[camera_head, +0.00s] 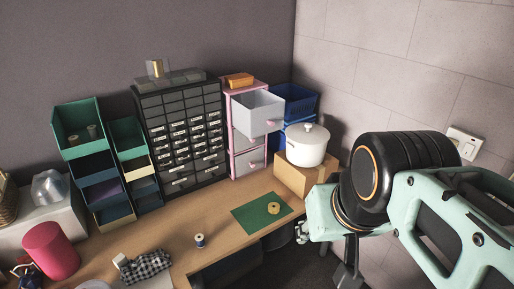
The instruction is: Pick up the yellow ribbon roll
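A small yellow-tan roll (273,208), which looks like the yellow ribbon roll, lies on a green mat (250,222) near the front right edge of the desk. My mint and black arm fills the right side. The dark part at its end, which seems to be my gripper (347,268), points down at the bottom edge, right of the roll and apart from it. Its fingers are not clear.
A white pot (307,145) stands on a wooden box (300,176) behind the mat. A pink drawer unit (233,135) has its top grey drawer pulled out. The desk around the mat is mostly clear.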

